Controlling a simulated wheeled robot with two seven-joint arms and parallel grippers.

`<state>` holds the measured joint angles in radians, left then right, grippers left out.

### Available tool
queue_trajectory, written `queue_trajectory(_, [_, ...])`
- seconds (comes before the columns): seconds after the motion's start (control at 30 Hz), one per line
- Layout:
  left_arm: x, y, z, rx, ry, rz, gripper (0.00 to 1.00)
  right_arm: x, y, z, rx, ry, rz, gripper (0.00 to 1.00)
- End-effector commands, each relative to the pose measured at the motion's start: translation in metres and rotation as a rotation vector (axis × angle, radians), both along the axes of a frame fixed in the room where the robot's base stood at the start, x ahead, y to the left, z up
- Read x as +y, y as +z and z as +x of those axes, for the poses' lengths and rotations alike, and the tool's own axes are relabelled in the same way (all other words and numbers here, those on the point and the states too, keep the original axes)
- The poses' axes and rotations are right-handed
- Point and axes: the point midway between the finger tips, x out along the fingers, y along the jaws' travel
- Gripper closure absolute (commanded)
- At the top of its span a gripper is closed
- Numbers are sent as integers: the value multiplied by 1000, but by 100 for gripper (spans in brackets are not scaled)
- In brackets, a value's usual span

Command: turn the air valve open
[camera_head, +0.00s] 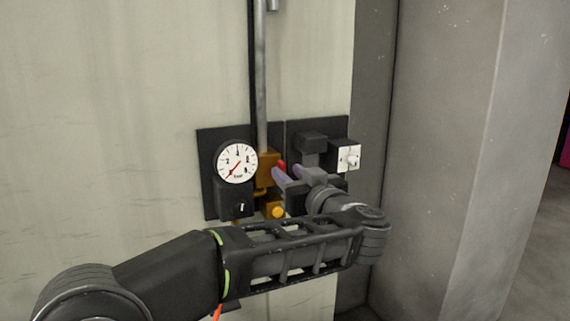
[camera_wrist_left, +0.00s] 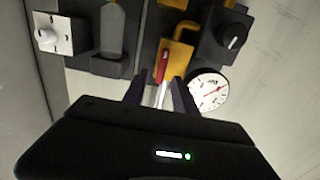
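The air valve (camera_head: 267,166) is a brass-coloured body on a vertical grey pipe, with a red lever (camera_head: 282,166). In the left wrist view the red lever (camera_wrist_left: 162,62) lies ahead of and between my fingertips, beside the brass-yellow fitting. My left gripper (camera_head: 287,173) is at the valve, its fingers partly hiding the lever. In the wrist view the fingers of the gripper (camera_wrist_left: 158,78) stand apart, with a gap around the lever. I cannot tell whether a finger touches it. My right gripper is out of view.
A round pressure gauge (camera_head: 236,162) sits left of the valve, above a black knob box (camera_head: 236,205). A white-faced switch (camera_head: 348,158) is at the right. A grey pillar (camera_head: 440,150) stands right of the panels.

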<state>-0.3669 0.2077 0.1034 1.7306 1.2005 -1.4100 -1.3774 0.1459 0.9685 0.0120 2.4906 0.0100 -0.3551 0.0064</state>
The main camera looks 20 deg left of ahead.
Motion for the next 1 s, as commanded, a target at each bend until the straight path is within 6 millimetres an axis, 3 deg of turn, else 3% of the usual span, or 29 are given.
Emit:
queue_trajectory(0.23, [16, 1, 14, 4, 2, 1, 66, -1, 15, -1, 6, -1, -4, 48])
queue_trajectory(0.7, [21, 0, 19, -1, 0, -1, 66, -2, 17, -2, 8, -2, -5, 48])
queue_trajectory(1.0, [21, 0, 18, 0, 0, 0, 89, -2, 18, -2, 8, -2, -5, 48])
